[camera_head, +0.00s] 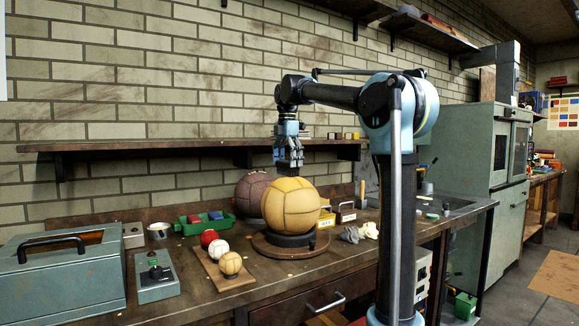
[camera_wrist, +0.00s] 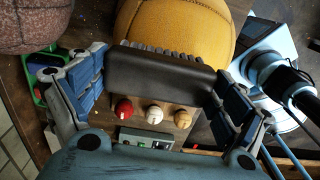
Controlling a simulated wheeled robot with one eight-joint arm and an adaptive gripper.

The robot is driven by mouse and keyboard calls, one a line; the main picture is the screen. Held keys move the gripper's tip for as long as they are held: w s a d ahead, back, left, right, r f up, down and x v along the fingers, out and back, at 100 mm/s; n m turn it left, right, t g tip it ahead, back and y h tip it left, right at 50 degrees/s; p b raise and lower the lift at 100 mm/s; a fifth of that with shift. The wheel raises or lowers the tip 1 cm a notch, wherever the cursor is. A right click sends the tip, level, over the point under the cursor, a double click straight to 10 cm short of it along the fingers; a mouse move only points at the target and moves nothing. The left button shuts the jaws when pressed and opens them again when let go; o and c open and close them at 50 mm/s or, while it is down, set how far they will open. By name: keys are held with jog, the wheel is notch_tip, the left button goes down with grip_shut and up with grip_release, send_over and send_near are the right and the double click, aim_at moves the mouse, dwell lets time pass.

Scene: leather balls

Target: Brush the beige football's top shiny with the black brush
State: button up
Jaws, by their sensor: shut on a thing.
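The beige football (camera_head: 290,207) is a large yellow-tan panelled ball. It sits on a dark ring on a round wooden turntable (camera_head: 268,248) on the bench. My gripper (camera_head: 289,164) is just above the ball's top, pointing down. In the wrist view my gripper (camera_wrist: 160,80) is shut on the black brush (camera_wrist: 160,78), one finger at each end of its block. The brush's bristles show along its far edge, in front of the football (camera_wrist: 180,28). I cannot tell whether the bristles touch the ball. The brush is hard to make out in the head view.
A dark brown ball (camera_head: 250,190) stands behind the football. A board (camera_head: 222,272) with red, white and tan small balls lies in front. A control box (camera_head: 156,276) and green toolbox (camera_head: 70,275) are at left. A shelf (camera_head: 190,145) runs along the wall behind my gripper.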

jog(key=shift+s+d, duration=0.75)
jog(key=shift+s, duration=0.3)
jog(key=shift+s+d, duration=0.7)
jog(key=shift+s, duration=0.35)
jog(key=shift+w+a, duration=0.75)
jog(key=shift+w, duration=0.3)
jog(key=shift+w+a, duration=0.7)
jog(key=shift+w, duration=0.3)
jog(key=shift+s+d, duration=0.7)
jog(key=shift+s, duration=0.35)
jog(key=shift+s+d, duration=0.7)
jog(key=shift+s, duration=0.3)
jog(key=shift+w+a+f, duration=0.1)
jog(key=shift+w+a, duration=0.6)
jog(key=shift+w, duration=0.35)
jog(key=shift+r, duration=3.55)
